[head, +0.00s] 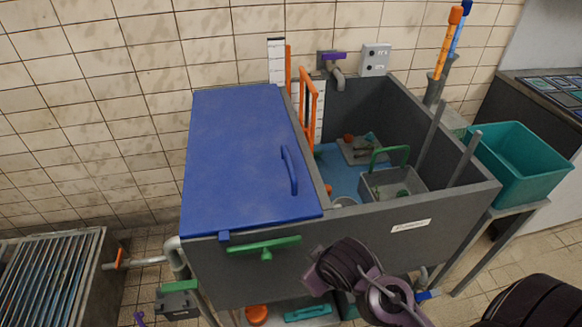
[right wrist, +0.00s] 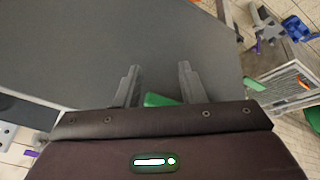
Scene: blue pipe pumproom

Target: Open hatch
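The hatch is a blue lid (head: 240,150) lying shut over the left part of a grey tank (head: 340,240) in the head view. A blue bar handle (head: 289,170) stands on its right side. A green handle (head: 264,247) is on the tank's front wall below the lid. My right arm reaches in front of that wall, right of the green handle; its fingers are not clear there. In the right wrist view my right gripper (right wrist: 158,78) is open and empty, facing a grey surface, with a green piece (right wrist: 160,99) partly hidden near its fingers. My left gripper is not in view.
The tank's open right part holds a grey basket (head: 392,184) and orange-handled items (head: 308,100). A teal bin (head: 520,160) stands at the right. A metal grate (head: 50,280) and a pipe (head: 140,262) lie at the left. A tap (head: 335,72) is on the tiled wall.

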